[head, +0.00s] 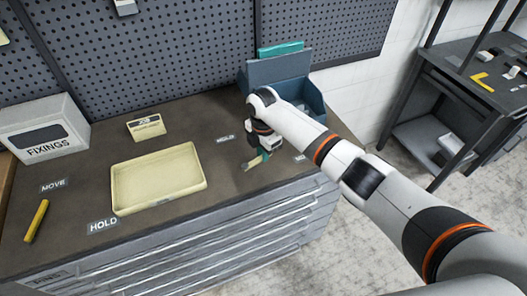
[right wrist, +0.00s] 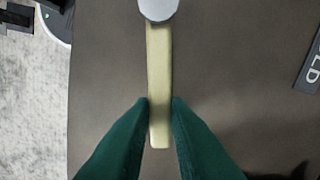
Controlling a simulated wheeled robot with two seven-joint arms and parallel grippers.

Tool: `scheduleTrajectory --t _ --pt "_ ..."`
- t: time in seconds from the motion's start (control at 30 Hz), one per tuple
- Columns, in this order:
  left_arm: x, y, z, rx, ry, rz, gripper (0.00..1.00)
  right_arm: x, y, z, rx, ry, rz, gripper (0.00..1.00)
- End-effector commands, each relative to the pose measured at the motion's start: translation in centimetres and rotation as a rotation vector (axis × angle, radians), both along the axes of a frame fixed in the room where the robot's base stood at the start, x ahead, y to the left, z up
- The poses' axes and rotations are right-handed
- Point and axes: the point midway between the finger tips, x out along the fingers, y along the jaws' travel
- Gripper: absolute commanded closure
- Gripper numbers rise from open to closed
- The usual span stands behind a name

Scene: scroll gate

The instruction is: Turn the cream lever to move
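The cream lever (head: 262,157) is at the right end of the workbench, partly hidden by my right gripper. In the right wrist view the lever (right wrist: 159,75) runs straight down from a round grey pivot cap (right wrist: 158,8). My right gripper (right wrist: 159,112) has its green fingers on both sides of the lever near its free end, and they look shut on it. A HOLD label (head: 226,139) lies on the bench left of the lever. My left gripper is not in view.
A cream tray (head: 158,206) lies mid-bench, with a small cream box (head: 146,127) behind it. A FIXINGS box (head: 44,142) and a yellow stick (head: 36,221) are at the left. A blue-grey bin (head: 312,98) stands behind my right gripper. Bench between tray and lever is clear.

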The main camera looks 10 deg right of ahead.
Motion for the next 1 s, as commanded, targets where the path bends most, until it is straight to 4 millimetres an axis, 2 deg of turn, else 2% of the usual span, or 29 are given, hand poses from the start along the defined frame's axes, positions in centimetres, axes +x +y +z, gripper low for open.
scheduleTrajectory --t 0.03,0.1,0.47,0.57,1.0 --pt "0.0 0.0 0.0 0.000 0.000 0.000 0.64 0.1 -0.1 0.1 -0.001 0.000 -0.002 0.76" --pt "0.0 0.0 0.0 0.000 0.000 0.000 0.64 0.0 -0.1 0.0 -0.001 0.000 -0.001 0.65" --pt "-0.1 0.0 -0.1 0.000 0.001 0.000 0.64 0.0 0.0 0.4 0.001 0.000 0.002 0.64" --pt "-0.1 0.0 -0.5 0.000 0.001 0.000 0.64 0.1 0.0 1.5 0.002 -0.002 0.003 0.64" --pt "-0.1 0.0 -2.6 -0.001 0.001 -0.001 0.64 0.1 -0.1 10.1 0.000 -0.002 0.001 0.64"
